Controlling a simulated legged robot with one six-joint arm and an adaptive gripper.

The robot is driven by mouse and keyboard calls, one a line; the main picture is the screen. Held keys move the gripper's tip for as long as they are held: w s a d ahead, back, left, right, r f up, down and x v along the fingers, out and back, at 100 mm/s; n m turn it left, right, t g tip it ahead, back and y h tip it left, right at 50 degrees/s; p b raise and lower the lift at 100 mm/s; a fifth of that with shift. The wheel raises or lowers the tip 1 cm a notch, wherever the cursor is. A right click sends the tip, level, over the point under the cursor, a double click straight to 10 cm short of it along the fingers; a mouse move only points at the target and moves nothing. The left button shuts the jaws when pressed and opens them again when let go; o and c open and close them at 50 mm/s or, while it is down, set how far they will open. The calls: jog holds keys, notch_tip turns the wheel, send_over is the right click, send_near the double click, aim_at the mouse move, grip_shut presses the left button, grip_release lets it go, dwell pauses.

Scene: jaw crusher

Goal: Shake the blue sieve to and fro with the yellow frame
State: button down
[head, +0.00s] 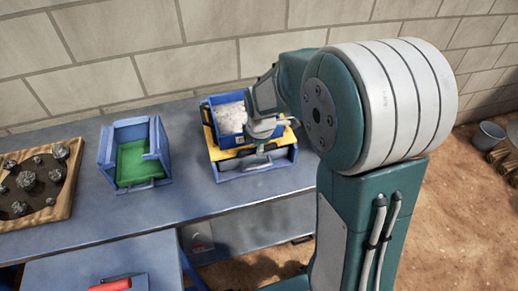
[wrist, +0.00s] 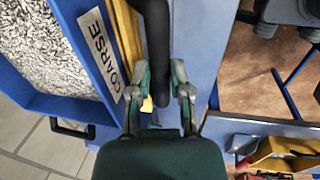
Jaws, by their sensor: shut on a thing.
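The blue sieve (head: 222,98) holds grey-white gravel and sits in the yellow frame (head: 227,154) on the bench, near the middle of the head view. In the wrist view the sieve's blue wall (wrist: 72,104) is at the left with a COARSE label, and a strip of the yellow frame (wrist: 126,35) runs beside it. My gripper (head: 264,143) is at the sieve's front right. In the wrist view my gripper (wrist: 162,88) has a finger on each side of a black handle (wrist: 156,45) and is shut on it. My arm hides the sieve's right side.
A blue box with a drawer handle (head: 262,166) is under the frame. To the left stand a blue bin with a green floor (head: 134,160) and a wooden tray of dark rocks (head: 68,187). The wall is close behind. A bucket (head: 488,137) stands at the far right.

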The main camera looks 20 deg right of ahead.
jog(key=w, duration=0.4)
jog(key=shift+w+f, duration=0.1)
jog(key=shift+w, duration=0.1)
jog(key=c, duration=0.6)
grip_release()
jog(key=r, duration=0.4)
jog(key=s+r, duration=0.1)
jog(key=r, duration=0.2)
jog(key=s+r, duration=0.1)
jog(key=r, duration=0.3)
jog(key=shift+r, duration=0.35)
